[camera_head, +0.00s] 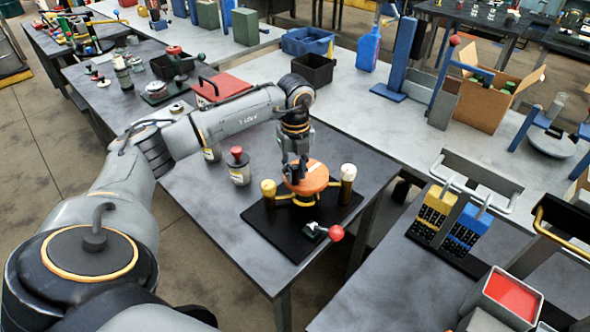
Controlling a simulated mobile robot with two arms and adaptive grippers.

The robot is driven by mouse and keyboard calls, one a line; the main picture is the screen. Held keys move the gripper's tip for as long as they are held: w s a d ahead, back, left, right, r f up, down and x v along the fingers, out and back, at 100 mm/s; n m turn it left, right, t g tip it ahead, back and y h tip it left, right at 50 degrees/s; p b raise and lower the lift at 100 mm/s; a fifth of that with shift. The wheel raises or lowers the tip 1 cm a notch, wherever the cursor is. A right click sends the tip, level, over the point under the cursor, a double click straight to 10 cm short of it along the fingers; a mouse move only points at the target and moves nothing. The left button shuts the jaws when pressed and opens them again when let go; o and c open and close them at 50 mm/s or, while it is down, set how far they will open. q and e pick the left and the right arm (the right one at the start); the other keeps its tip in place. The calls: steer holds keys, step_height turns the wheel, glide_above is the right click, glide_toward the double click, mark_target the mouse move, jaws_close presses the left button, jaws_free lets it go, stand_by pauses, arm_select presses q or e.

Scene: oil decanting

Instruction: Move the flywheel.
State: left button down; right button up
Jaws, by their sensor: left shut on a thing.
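The flywheel, an orange disc (312,183), is at the middle of a black base plate (291,242) on the near dark table. Two posts with yellow lower parts and pale tops flank it, one on the left (268,192) and one on the right (347,182). My left gripper (296,170) points down from above and is shut on the orange disc, hiding part of its top. I cannot tell whether the disc is raised off its mount. My right gripper is not in view.
A red-knobbed lever (335,233) sits at the plate's front right. A grey bottle with a red cap (239,167) stands left of the plate. A red case (221,88) and black bin (313,70) are behind. The table's front left is clear.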

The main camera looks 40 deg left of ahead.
arm_select(q)
steer(key=c, duration=1.2)
jaws_free()
steer(key=shift+o, duration=0.3)
step_height(320, 180, up, 12)
steer(key=shift+f, duration=0.1)
